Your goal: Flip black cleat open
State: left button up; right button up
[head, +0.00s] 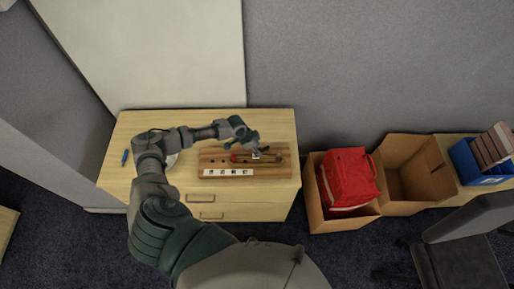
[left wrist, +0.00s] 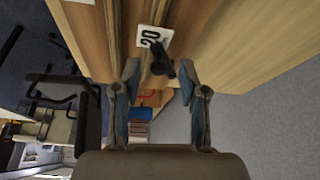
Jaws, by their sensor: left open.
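A wooden board (head: 215,161) lies on the light wood cabinet, with small fittings along it. In the left wrist view, a black cleat (left wrist: 159,62) stands on the wood beside a white tag marked "20" (left wrist: 150,36). My left gripper (head: 257,151) is over the right half of the board in the head view. In the left wrist view, my left gripper (left wrist: 160,74) is open, with one finger to each side of the cleat; I cannot tell whether either touches it. The gripper partly hides the fittings below it in the head view. My right gripper is not in view.
A white label strip (head: 228,172) lies along the board's front, and a red fitting (head: 233,157) is left of my gripper. A blue object (head: 125,157) lies at the cabinet's left. Cardboard boxes (head: 407,180), a red bag (head: 348,178) and a blue bin (head: 466,160) stand to the right.

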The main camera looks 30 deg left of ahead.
pick_arm(q)
grip_shut()
jog(key=shift+f, duration=0.1)
jog(key=m+b, duration=0.1)
jog(key=w+a+m+b, duration=0.1)
jog(key=b, duration=0.1)
jog(key=shift+f+m+g+h, duration=0.15)
jog(key=shift+m+g+h, duration=0.15)
jog(key=shift+g+h, duration=0.1)
jog(key=shift+w+a+r+m+g+b, duration=0.1)
jog(key=shift+w+a+m+g+b, duration=0.15)
jog(key=shift+m+b, duration=0.45)
jog(key=shift+w+a+r+m+g+b, duration=0.1)
jog(key=shift+w+a+m+g+b, duration=0.15)
jog(key=shift+m+b, duration=0.5)
jog(key=shift+w+a+m+g+b, duration=0.2)
jog(key=shift+m+g+b, duration=0.1)
jog(key=shift+m+b, duration=0.4)
grip_release()
jog(key=shift+h, duration=0.3)
